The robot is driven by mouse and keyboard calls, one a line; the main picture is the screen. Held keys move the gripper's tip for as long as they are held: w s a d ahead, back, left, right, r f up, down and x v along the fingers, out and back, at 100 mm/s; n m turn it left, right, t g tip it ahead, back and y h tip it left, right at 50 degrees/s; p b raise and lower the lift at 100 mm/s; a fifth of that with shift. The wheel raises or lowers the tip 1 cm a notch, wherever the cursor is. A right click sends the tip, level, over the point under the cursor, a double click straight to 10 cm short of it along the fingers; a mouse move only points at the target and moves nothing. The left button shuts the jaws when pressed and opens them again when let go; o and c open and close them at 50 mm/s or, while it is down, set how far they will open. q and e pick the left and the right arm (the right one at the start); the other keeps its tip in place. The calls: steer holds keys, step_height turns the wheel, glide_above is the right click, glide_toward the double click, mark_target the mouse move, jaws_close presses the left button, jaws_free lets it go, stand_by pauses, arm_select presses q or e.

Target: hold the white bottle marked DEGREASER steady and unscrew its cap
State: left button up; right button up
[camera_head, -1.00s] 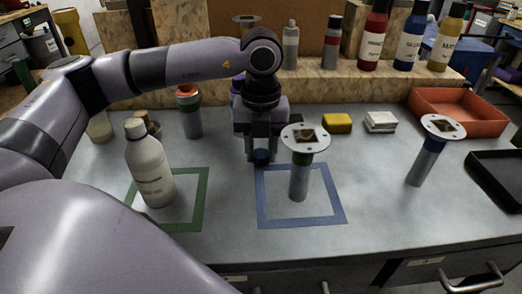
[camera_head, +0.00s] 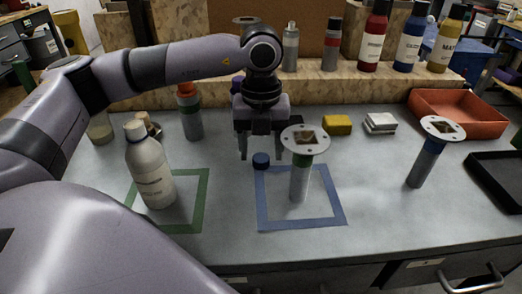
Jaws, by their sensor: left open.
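The white bottle (camera_head: 150,175) stands upright inside the green square outline (camera_head: 203,195) at the left of the bench. Its label is too small to read. A small dark blue cap (camera_head: 261,160) lies on the bench at the upper left corner of the blue square outline (camera_head: 300,224). My left gripper (camera_head: 262,146) is open, just above and behind the blue cap, with nothing between its fingers. My right gripper is not in view.
A post with a white flanged top (camera_head: 305,139) stands in the blue square, close to my left gripper. Another flanged post (camera_head: 443,127) stands at right. An orange-topped bottle (camera_head: 190,115), yellow block (camera_head: 337,125) and red tray (camera_head: 460,111) stand behind. The front middle bench is clear.

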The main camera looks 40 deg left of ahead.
mark_target(261, 158)
arm_select(q)
step_height(261, 158, up, 11)
steer(key=shift+p, duration=0.45)
steer(key=shift+f, duration=0.15)
